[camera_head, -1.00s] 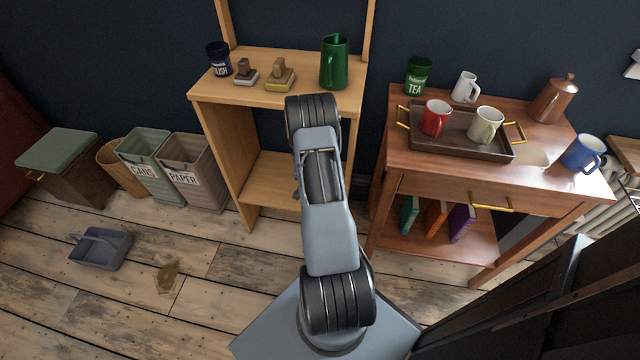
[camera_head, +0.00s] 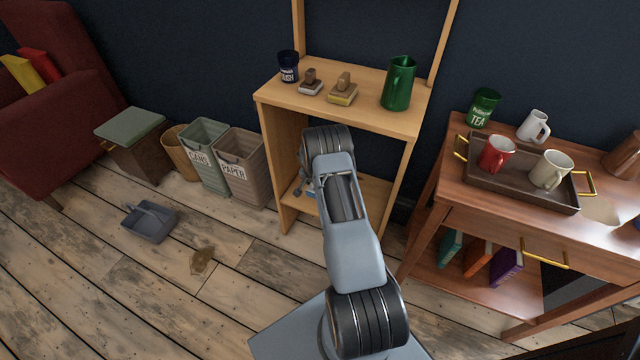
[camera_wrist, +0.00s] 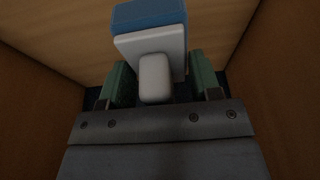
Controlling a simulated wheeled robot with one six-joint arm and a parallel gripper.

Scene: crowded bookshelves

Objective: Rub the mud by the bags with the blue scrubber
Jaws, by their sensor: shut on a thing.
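The blue scrubber (camera_wrist: 150,17) has a blue pad on a white block with a pale handle. In the wrist view my gripper (camera_wrist: 160,82) is shut on its handle, green fingers on either side. In the head view the gripper is mostly hidden behind my arm, in front of the wooden shelf's lower opening. The brown mud patch (camera_head: 203,261) lies on the plank floor, in front of the bags. The green bag marked CANS (camera_head: 203,160) and the beige bag marked PAPER (camera_head: 243,167) stand side by side left of the shelf.
A grey dustpan (camera_head: 149,222) lies left of the mud. The wooden shelf (camera_head: 340,113) holds two brushes, a tin and a green pitcher. A side table (camera_head: 480,215) with a tray of mugs and a pale spill stands right.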

